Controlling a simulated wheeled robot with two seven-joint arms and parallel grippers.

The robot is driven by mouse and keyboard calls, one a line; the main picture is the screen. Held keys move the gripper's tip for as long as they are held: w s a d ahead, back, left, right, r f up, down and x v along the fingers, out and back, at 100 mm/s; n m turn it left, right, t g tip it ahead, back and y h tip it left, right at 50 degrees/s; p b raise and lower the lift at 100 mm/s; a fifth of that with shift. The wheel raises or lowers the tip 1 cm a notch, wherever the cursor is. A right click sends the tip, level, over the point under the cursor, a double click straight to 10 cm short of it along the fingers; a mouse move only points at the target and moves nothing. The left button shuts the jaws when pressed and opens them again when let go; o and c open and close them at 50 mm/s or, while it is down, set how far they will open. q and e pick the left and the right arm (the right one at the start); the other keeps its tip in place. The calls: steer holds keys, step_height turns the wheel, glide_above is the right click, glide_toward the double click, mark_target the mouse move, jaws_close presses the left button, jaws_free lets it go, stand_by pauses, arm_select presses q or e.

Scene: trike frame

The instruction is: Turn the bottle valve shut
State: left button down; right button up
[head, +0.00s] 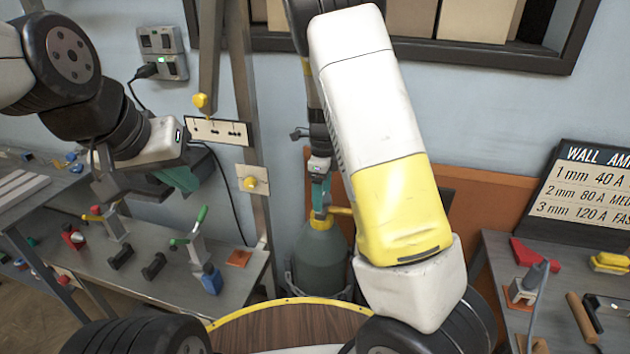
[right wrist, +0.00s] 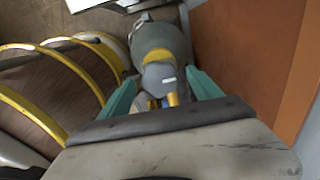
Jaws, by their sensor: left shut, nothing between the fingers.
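The gas bottle (head: 320,258) is grey-green and stands upright behind the bench, partly hidden by my right arm. Its yellow collar (head: 322,222) shows at the top. In the right wrist view the bottle (right wrist: 162,38) is seen from above, with a grey valve knob (right wrist: 160,74) over its yellow collar (right wrist: 158,57). My right gripper (right wrist: 163,90) is open, its teal fingers on either side of the valve with gaps visible. In the head view this gripper (head: 321,196) is just above the bottle, largely side-on. My left gripper (head: 180,179) is shut and empty above the left bench.
The left bench (head: 145,282) holds clamps and small tools. An orange-brown panel (head: 475,215) stands right of the bottle. The right bench (head: 495,262) carries tools and a wall amp sign (head: 590,185). A round wooden top with a yellow rim (head: 290,325) is in front.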

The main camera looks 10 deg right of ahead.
step_height(320, 180, up, 8)
steer(key=shift+f, duration=0.25)
steer(key=shift+r, duration=0.15)
steer(key=shift+s+r, duration=0.1)
steer(key=s+d+r+n+t, duration=0.1)
steer(key=s+r+n+t, duration=0.1)
steer(key=s+r+n, duration=0.3)
steer(key=s+d+r+n+t+y, duration=0.1)
steer(key=s+r+n, duration=0.4)
steer(key=s+n, duration=0.5)
steer(key=s+r+n+t+y, duration=0.1)
steer(key=s+r+n+t, duration=0.2)
steer(key=s+r+n, duration=0.2)
steer(key=shift+s+d+n, duration=0.4)
steer(key=shift+s+n, duration=1.3)
steer(key=shift+s, duration=0.4)
